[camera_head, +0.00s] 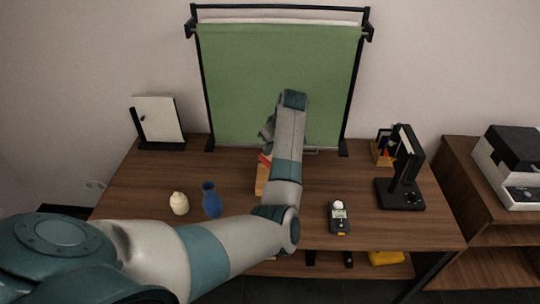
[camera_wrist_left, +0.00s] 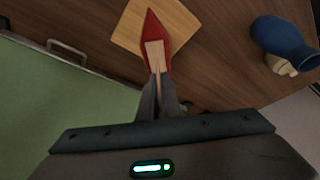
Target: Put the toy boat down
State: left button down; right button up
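The toy boat (camera_wrist_left: 152,33) is red with a pale wooden block on top, in the left wrist view. Its red hull also shows as a small patch beside my left arm in the head view (camera_head: 265,159). My left gripper (camera_wrist_left: 158,88) has its fingers close together on the boat's pale wooden part. The boat is over or on a light wooden board (camera_wrist_left: 182,22); I cannot tell if they touch. The board also shows in the head view (camera_head: 261,180), partly hidden by my arm. My left gripper (camera_head: 267,138) is largely hidden there. My right gripper is out of view.
A blue vase (camera_head: 212,200) and a cream jar (camera_head: 179,203) stand left of the board. A light meter (camera_head: 339,217) and black stand (camera_head: 400,193) are to the right. A green backdrop (camera_head: 240,80) rises behind. The table's left part (camera_head: 135,190) is clear.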

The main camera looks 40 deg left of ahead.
aim_at(270, 156)
pick_arm(q)
jog(key=shift+f, duration=0.1)
notch_tip(270, 156, down, 3)
jog(key=shift+f+p, duration=0.15)
jog(key=shift+p, duration=0.55)
jog(key=shift+f, duration=0.25)
jog(key=shift+f, duration=0.2)
jog(key=c, duration=2)
grip_release()
jog(key=shift+r, duration=0.1)
jog(key=shift+r, duration=0.2)
jog(key=b+v, duration=0.2)
jog(key=v, duration=1)
jog(key=shift+d+f, duration=0.1)
